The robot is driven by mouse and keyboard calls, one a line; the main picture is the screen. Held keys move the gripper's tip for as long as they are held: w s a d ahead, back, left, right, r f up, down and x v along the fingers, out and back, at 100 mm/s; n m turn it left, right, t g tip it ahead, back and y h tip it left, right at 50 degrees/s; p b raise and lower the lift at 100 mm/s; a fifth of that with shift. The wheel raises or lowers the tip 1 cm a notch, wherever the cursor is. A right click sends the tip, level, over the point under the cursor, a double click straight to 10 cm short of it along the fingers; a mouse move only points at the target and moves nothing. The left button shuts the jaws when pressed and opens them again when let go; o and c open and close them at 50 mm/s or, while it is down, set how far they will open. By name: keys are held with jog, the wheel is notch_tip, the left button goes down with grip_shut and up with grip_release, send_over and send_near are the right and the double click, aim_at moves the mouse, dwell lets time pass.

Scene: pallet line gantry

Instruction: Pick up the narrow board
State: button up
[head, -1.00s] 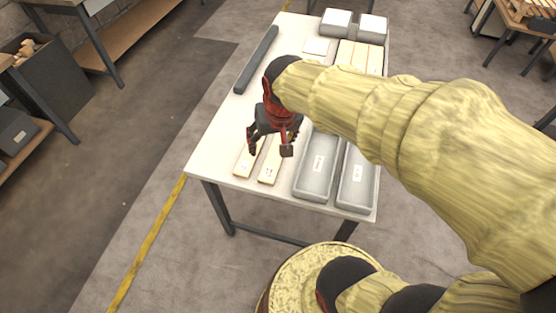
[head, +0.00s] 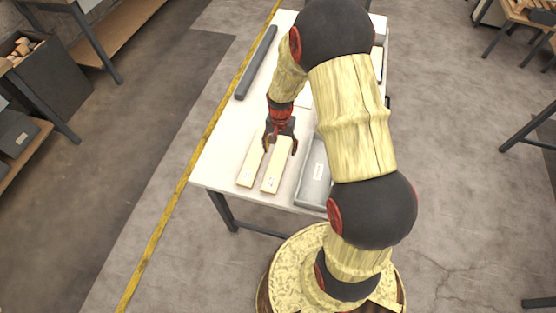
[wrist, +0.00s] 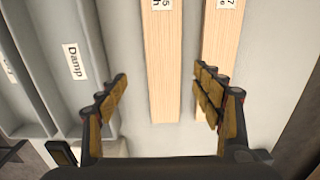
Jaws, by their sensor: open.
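Two pale wooden boards lie side by side near the front of the white table. In the head view the left board (head: 248,172) and the right board (head: 271,178) look close in width; I cannot tell surely which is the narrow one. My gripper (head: 280,148) points down over the right board, open and empty. In the wrist view that board (wrist: 163,70) runs between the spread fingers (wrist: 160,95), and the other board (wrist: 221,35) is partly behind the right-hand finger. Labels on both boards are cut off at the wrist view's top edge.
A grey tray (head: 314,178) stands just right of the boards; a tray labelled "Damp" (wrist: 90,45) shows in the wrist view. A long dark bar (head: 256,62) lies along the table's left edge. My arm hides much of the table's right side.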

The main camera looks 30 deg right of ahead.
aim_at(278, 160)
jog(key=f, duration=0.4)
jog(key=a+f+b, duration=0.1)
jog(key=f, duration=0.2)
jog(key=shift+c, duration=0.5)
jog(key=c, duration=1.2)
